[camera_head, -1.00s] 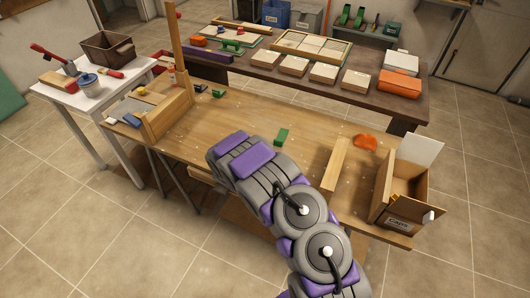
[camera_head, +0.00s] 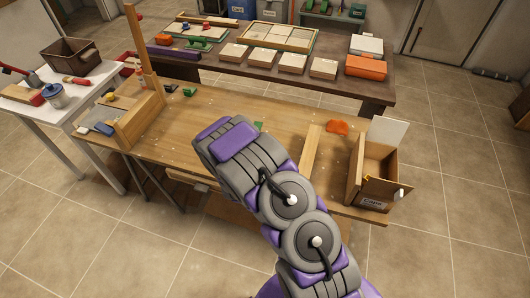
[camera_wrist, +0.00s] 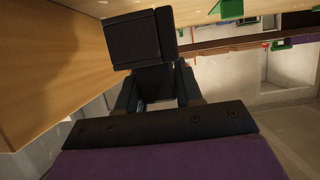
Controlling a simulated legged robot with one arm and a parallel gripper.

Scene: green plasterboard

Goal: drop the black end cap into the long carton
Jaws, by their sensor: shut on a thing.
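The black end cap (camera_wrist: 140,38) is a dark squarish block in the wrist view, held at the tips of my gripper (camera_wrist: 155,75). My gripper is shut on it. In the head view my gripper and the cap are hidden behind my own arm. An open carton (camera_head: 379,190) with a white raised flap and a front label stands at the right end of the wooden workbench (camera_head: 285,150). I take it for the long carton. Its inside is partly visible, and my arm is to its left.
A plank (camera_head: 312,150) and an orange piece (camera_head: 337,127) lie left of the carton. A wooden upright and board (camera_head: 138,122) stand at the bench's left end. In the wrist view a wooden surface (camera_wrist: 45,65) runs close along the left.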

